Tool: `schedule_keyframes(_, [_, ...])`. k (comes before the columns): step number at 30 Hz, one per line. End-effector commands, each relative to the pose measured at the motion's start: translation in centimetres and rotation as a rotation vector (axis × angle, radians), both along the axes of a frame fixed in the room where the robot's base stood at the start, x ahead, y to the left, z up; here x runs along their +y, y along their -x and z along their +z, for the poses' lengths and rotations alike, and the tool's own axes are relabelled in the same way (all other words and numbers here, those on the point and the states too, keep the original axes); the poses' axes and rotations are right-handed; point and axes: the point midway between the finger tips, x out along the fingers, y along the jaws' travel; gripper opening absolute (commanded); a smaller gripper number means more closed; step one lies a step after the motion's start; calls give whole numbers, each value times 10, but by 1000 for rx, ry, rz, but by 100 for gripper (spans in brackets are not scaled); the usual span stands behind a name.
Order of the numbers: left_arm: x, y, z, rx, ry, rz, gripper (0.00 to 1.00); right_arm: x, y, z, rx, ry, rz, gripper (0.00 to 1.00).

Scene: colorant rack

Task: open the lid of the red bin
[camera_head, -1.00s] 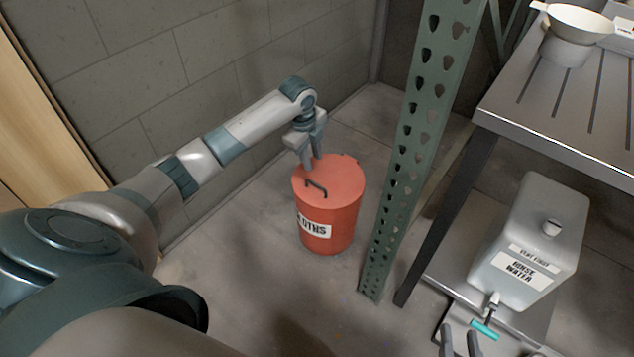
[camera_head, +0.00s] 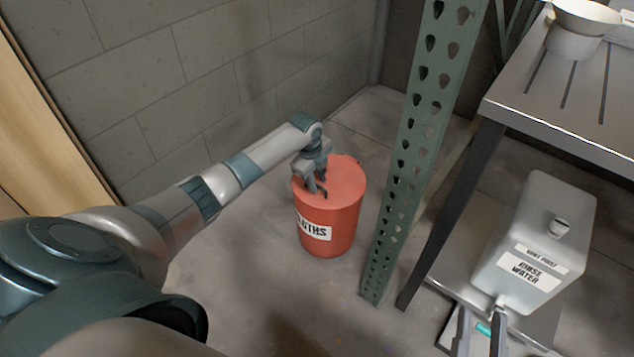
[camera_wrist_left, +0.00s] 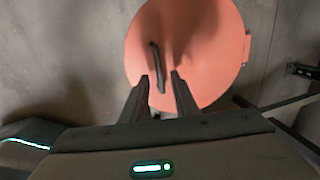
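The red bin (camera_head: 331,233), with a label on its front that ends in "OTHS", stands on the floor by the wall. Its red lid (camera_head: 345,178) is down and fills much of the left wrist view (camera_wrist_left: 205,45). A dark bar handle (camera_wrist_left: 157,68) stands on the lid. My left gripper (camera_head: 318,190) is at the lid, over the handle. In the left wrist view its fingers (camera_wrist_left: 160,80) are apart, with the handle's near end between them; contact is not clear. My right gripper (camera_head: 481,318) is at the bottom edge, fingers apart.
A green perforated post (camera_head: 405,150) stands just right of the bin. A metal table (camera_head: 560,120) is further right. A "rinse water" container (camera_head: 535,245) with a teal-handled tap (camera_head: 484,329) sits below it. The block wall (camera_head: 220,80) is behind the bin.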

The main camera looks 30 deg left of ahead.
Motion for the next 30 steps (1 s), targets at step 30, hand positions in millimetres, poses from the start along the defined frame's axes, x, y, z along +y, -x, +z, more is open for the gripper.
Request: schedule_keyframes(30, [0, -1, -4, 0, -1, 0, 0, 0, 3, 4, -22, -9, 0, 31])
